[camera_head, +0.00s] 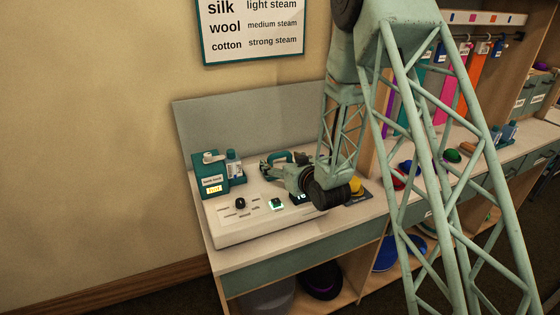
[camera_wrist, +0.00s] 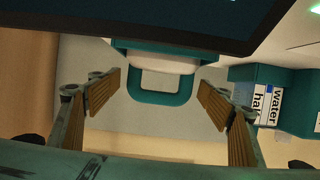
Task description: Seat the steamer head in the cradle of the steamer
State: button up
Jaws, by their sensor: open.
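A teal loop handle with a white body (camera_wrist: 160,98) shows in the wrist view and looks like the steamer head. My gripper (camera_wrist: 160,88) is open, its two wooden-faced fingers spread on either side of the loop, with gaps between them and it. In the head view my gripper (camera_head: 268,166) is low over the back of the white steamer base (camera_head: 238,226), and the teal handle (camera_head: 280,156) shows just behind it. A teal water tank (camera_head: 210,181) stands at the base's left. I cannot make out the cradle; my arm may hide it.
The base carries a dark knob (camera_head: 239,203) and a lit green button (camera_head: 276,204). A teal and white bottle-like part (camera_head: 235,167) stands beside the tank. A grey back panel (camera_head: 250,120) rises behind. Small coloured items, including a green one (camera_head: 452,155), lie on the counter to the right.

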jog(key=v, duration=1.1)
jog(key=shift+w+r, duration=0.1)
jog(key=shift+d+r, duration=0.1)
jog(key=s+d+r+m+g+h, duration=0.35)
jog(key=s+d+r+h, duration=0.25)
jog(key=s+d+r, duration=1.05)
jog(key=s+d+r+g, duration=0.1)
jog(key=s+r+g, duration=0.1)
jog(key=s, duration=1)
jog(key=s+d+r+m+g, duration=0.1)
jog(key=s+r, duration=0.2)
jog(key=s, duration=0.9)
jog(key=s+d+r+g, duration=0.2)
jog(key=s, duration=1)
jog(key=shift+r+m+g, duration=0.35)
jog(key=shift+r, duration=0.05)
jog(key=shift+w, duration=0.1)
dwell(1.0)
